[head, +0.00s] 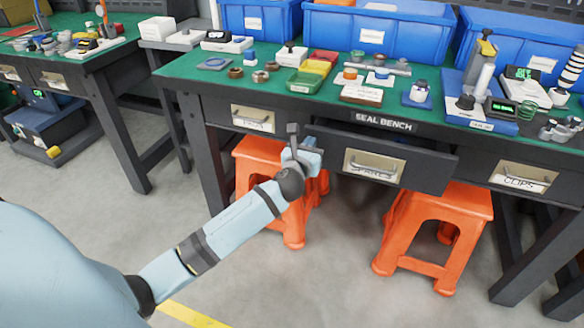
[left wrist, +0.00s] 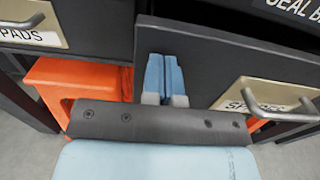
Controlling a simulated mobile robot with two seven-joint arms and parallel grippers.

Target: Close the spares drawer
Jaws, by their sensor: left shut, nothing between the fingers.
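The spares drawer (head: 425,172) is the middle drawer of the seal bench and stands pulled out, its dark front ahead of the bench edge. Its front carries a pale label plate and a metal handle (head: 370,171). In the left wrist view the drawer front (left wrist: 212,62) fills the middle and its handle (left wrist: 282,112) is at the right. My left gripper (head: 294,132) is shut and empty at the left end of the drawer front. Its light blue fingertips (left wrist: 164,72) overlap the front's left part; I cannot tell whether they touch. My right gripper is not in view.
The pads drawer (head: 253,120) at left and the clips drawer (head: 523,177) at right look closed. Orange stools (head: 436,232) stand under the bench. The green bench top (head: 225,84) holds small parts, trays and blue bins. The grey floor in front is clear.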

